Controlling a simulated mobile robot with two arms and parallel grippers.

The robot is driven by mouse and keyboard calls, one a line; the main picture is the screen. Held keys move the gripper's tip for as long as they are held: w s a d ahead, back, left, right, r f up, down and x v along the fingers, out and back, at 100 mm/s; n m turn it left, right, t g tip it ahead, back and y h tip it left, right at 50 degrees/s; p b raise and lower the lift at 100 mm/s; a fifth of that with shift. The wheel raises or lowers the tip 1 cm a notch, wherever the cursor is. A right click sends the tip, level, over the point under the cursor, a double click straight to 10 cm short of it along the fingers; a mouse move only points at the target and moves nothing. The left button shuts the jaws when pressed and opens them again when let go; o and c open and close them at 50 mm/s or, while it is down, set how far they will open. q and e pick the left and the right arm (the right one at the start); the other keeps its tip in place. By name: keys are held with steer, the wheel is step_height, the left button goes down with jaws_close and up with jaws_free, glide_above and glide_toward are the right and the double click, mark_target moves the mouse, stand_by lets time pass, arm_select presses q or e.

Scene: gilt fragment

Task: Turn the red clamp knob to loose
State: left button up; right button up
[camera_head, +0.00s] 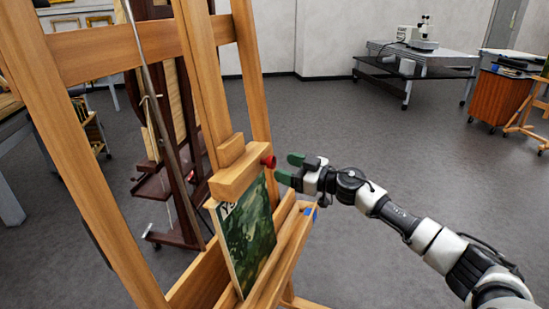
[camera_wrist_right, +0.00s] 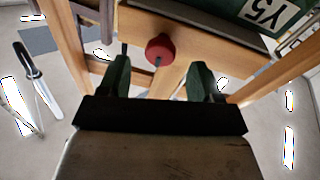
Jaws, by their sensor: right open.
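The red clamp knob (camera_head: 268,161) sticks out from the right side of the wooden clamp block (camera_head: 238,180) on the easel, above a dark green painting (camera_head: 248,235). In the right wrist view the knob (camera_wrist_right: 159,49) shows ahead of and between the fingers, on the wooden block. My right gripper (camera_head: 284,168) has green fingers and is open and empty, just right of the knob. In the right wrist view the gripper (camera_wrist_right: 158,80) has a finger on each side, with a gap to the knob. My left gripper is not in view.
The wooden easel (camera_head: 85,150) fills the left side, with its ledge (camera_head: 290,245) below the painting. A small blue item (camera_head: 309,211) is on the ledge. A darker easel (camera_head: 178,120) stands behind. A table with a microscope (camera_head: 424,38) is far off. The floor right of the easel is clear.

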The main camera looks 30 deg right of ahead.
mark_target(274, 164)
steer(key=shift+p+x, duration=0.35)
steer(key=shift+x, duration=1.65)
steer(key=c, duration=0.9)
